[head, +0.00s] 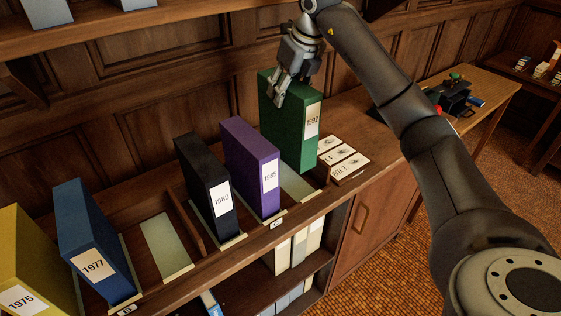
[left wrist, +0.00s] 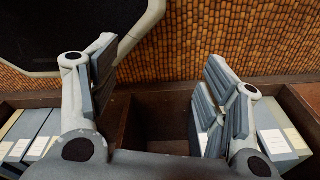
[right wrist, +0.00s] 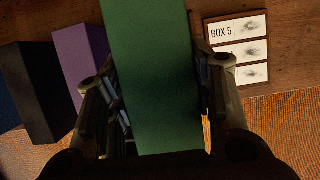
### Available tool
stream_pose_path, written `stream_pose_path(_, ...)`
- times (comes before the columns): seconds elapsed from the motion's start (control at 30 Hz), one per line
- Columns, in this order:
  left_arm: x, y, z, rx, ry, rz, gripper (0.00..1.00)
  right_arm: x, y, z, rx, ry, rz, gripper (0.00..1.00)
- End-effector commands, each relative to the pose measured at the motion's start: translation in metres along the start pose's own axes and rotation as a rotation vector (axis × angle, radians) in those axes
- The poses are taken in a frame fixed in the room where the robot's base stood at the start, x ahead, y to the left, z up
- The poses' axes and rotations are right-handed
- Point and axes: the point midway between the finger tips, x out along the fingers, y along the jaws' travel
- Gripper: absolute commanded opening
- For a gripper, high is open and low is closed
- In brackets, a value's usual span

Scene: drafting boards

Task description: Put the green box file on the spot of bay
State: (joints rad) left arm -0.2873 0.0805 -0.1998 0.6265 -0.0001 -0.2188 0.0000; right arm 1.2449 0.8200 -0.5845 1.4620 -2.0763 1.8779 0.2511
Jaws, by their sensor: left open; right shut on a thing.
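The green box file (head: 290,120), labelled 1992, is upright at the right end of the row on the low cabinet. My right gripper (head: 281,96) is shut on its top. In the right wrist view the green box file (right wrist: 155,70) fills the space between the fingers. A pale green spot (head: 297,184) shows just below and in front of the file in bay C. I cannot tell whether the file's base touches anything. Another pale spot (head: 166,246) lies bare in bay B. My left gripper (left wrist: 160,66) is open and empty, outside the head view.
The purple file (head: 250,165) stands left of the green one, then the black file (head: 204,185), a divider, the blue file (head: 92,240) and the yellow file (head: 35,260). Printed cards (head: 343,158) lie to the right. A shelf (head: 130,28) runs above.

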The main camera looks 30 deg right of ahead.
Motion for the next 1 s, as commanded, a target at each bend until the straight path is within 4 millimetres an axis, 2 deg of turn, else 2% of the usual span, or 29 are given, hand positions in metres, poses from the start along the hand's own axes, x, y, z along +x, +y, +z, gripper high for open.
stream_pose_path(0.13,-0.004,0.000,0.002,0.000,-0.004,0.000,0.70,0.014,-0.001,-0.006,0.001,0.000,0.001,0.00)
stream_pose_path(0.3,-0.010,0.003,0.020,0.000,-0.029,0.004,0.70,0.036,-0.001,-0.016,0.001,0.000,0.000,0.00)
stream_pose_path(0.43,-0.012,0.004,0.028,0.000,-0.043,0.005,0.70,0.046,-0.001,-0.019,0.001,-0.004,0.000,0.00)
stream_pose_path(0.6,-0.014,0.003,0.023,0.000,-0.036,0.004,0.70,0.055,-0.001,-0.023,0.001,-0.003,0.000,0.00)
stream_pose_path(0.83,-0.021,0.001,0.004,0.000,-0.008,0.002,0.70,0.080,-0.001,-0.034,0.001,-0.001,0.000,0.00)
stream_pose_path(1.0,-0.022,0.001,0.004,0.000,-0.008,0.002,0.70,0.088,-0.001,-0.036,0.001,-0.005,-0.001,0.00)
